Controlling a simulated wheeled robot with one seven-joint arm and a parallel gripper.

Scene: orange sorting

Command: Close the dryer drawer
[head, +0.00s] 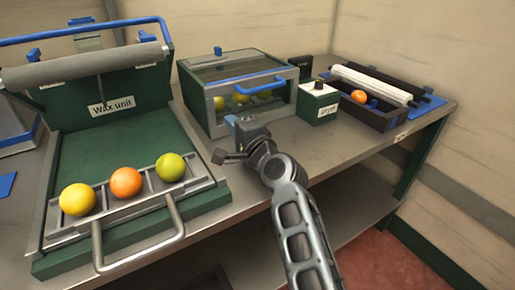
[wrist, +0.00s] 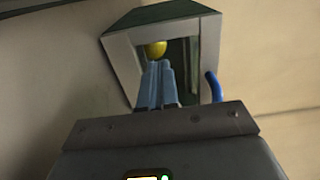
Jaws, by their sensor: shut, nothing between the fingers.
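The dryer (head: 190,98) looks like a green and grey box with a clear top and a window in its front. Several yellow-green fruits show inside. A blue bar handle (head: 246,81) is on the front, and it also shows in the wrist view (wrist: 213,87). I cannot tell how far out the drawer stands. My gripper (head: 230,121) is low in front of the dryer. In the wrist view its blue fingers (wrist: 160,70) are together and empty. They point at the framed front, with a yellow fruit (wrist: 156,48) behind their tips; contact is unclear.
The wax unit (head: 112,107) stands at the left, with yellow (head: 78,199), orange (head: 126,183) and yellow-green (head: 170,167) fruits on its front rack. A small green box (head: 317,103) and a dark tray with an orange fruit (head: 359,97) are at the right. The bench front right is clear.

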